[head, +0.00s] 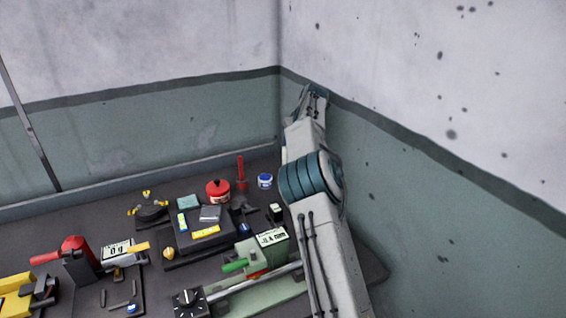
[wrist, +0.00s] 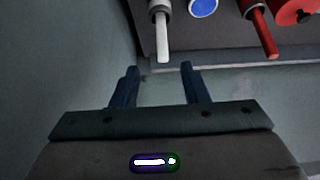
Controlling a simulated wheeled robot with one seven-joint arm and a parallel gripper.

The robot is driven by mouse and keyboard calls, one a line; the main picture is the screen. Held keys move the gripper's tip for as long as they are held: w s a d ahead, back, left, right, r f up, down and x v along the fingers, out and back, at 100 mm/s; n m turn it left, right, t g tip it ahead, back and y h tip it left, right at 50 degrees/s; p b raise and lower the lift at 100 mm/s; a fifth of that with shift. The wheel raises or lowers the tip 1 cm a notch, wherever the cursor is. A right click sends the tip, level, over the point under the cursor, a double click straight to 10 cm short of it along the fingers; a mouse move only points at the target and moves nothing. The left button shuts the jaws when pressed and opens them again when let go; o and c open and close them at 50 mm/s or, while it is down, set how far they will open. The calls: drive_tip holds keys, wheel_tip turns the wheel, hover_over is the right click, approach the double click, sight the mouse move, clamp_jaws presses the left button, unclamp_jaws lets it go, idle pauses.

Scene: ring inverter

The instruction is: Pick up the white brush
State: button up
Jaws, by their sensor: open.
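The white brush (wrist: 163,35) stands out past the edge of the dark bench in the wrist view, with its pale end pointing toward my gripper and its top cut off by the frame. My gripper (wrist: 158,68) is open, with two dark blue fingers apart and nothing between them. The brush lies beyond the fingertips, roughly in line with the gap, and does not appear to touch them. In the head view a small pale sliver beside my arm (head: 284,155) may be the brush; my arm hides most of that area.
A red brush (wrist: 262,35), a blue-topped jar (wrist: 203,6) and a red can (wrist: 294,10) sit to the right of the white brush. Walls close off the corner behind and right of the bench. Several tools and a green machine (head: 262,250) crowd the bench.

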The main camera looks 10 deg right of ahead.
sight(284, 151)
drive_tip(key=shift+w+a+r+p+x, duration=0.1)
drive_tip(key=shift+p+x, duration=0.6)
drive_tip(key=shift+x, duration=0.95)
drive_tip(key=shift+w+a+r+p+x, duration=0.1)
drive_tip(key=shift+p+x, duration=0.6)
drive_tip(key=shift+x, duration=1)
drive_tip(key=shift+w+a+r+p+x, duration=0.1)
drive_tip(key=shift+p+x, duration=0.6)
drive_tip(key=shift+x, duration=0.95)
drive_tip(key=shift+f, duration=0.1)
clamp_jaws()
